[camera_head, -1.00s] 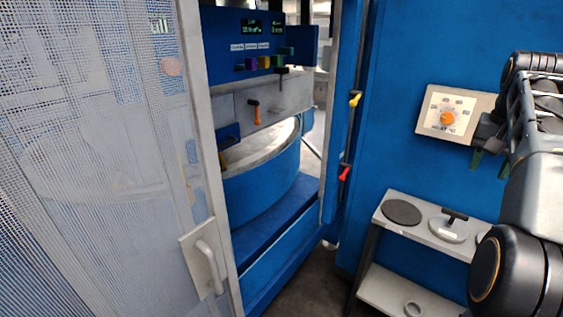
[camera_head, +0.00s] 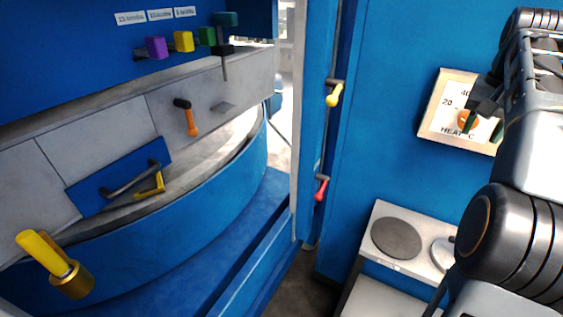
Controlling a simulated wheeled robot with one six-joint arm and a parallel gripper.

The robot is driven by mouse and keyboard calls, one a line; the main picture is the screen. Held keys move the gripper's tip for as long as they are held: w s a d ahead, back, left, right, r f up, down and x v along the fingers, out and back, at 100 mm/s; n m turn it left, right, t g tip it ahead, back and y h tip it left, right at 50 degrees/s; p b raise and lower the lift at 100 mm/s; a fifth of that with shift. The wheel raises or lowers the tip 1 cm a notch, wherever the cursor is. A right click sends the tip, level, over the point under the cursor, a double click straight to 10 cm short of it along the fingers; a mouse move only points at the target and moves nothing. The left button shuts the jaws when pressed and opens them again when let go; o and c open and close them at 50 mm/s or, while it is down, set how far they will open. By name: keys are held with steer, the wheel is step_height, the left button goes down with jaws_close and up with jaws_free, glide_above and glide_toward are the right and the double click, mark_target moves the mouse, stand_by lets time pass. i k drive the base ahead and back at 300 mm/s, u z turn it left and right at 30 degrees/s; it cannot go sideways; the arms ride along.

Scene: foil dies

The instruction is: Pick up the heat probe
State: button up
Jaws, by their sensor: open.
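I cannot tell for sure which thing is the heat probe. A silver disc (camera_head: 441,252) stands on the white shelf (camera_head: 400,268) at lower right, its right side hidden behind my arm. A flat dark grey disc (camera_head: 397,238) lies to its left. A yellow-handled piece with a brass end (camera_head: 55,262) shows at the lower left, by the press. My gripper (camera_head: 484,124) is open, with dark green fingertips, in front of the heat dial plate (camera_head: 452,98) at the right. I see nothing between its fingers, and it is above and apart from the shelf.
The blue press (camera_head: 215,190) fills the left, with an orange lever (camera_head: 191,120) and a blue drawer with a black handle (camera_head: 122,178). Yellow (camera_head: 334,96) and red (camera_head: 320,188) handles stick out from a post in the middle. A floor gap (camera_head: 297,285) lies between press and shelf.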

mark_target(30, 240)
steer(key=i, duration=0.4)
steer(key=u, duration=3.45)
steer(key=i, duration=0.5)
steer(key=z, duration=0.1)
